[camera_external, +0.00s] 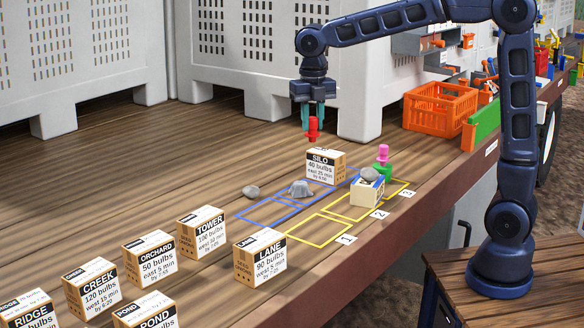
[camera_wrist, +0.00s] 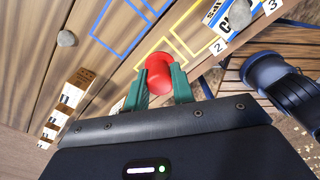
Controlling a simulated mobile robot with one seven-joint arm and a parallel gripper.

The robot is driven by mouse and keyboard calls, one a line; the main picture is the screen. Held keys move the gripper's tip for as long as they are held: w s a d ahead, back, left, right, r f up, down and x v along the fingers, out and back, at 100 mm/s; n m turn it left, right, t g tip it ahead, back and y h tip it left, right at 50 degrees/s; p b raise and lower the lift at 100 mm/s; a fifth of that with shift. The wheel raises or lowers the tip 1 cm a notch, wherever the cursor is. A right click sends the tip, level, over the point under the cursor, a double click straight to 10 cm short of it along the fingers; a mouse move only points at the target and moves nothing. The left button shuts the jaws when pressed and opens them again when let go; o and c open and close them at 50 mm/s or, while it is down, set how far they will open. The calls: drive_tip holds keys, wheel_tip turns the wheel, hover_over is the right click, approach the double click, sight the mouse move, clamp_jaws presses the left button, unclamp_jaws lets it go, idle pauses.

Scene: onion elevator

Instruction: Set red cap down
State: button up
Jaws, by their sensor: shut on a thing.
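The red cap (camera_external: 312,129) is between the fingers of my gripper (camera_external: 314,110), which is shut on it. The cap hangs below the green fingertips, just above the SILO box (camera_external: 325,168) in the outside view. I cannot tell its exact height or whether it is directly over that box. In the wrist view the red cap (camera_wrist: 160,72) sits between the two green fingers, with wooden planks and blue and yellow outlines beyond it.
Blue outlines (camera_external: 268,212) and yellow outlines (camera_external: 318,232) mark the deck. A grey rock (camera_external: 300,188) stands in the blue area. A white-blue box (camera_external: 367,191) carries a stone; a pink-green piece (camera_external: 383,160) is behind it. Several labelled boxes, including LANE (camera_external: 260,259), stand front left.

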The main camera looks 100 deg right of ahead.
drive_tip(key=w+a+n, duration=0.1)
drive_tip(key=w+a, duration=0.2)
drive_tip(key=w, duration=0.4)
drive_tip(key=w+a+n, duration=0.1)
drive_tip(key=w+a, duration=0.3)
drive_tip(key=w, duration=0.3)
drive_tip(key=f, duration=2)
drive_tip(key=shift+d, duration=0.2)
drive_tip(key=o, duration=1)
drive_tip(key=shift+w, duration=0.1)
drive_tip(key=shift+c, duration=0.2)
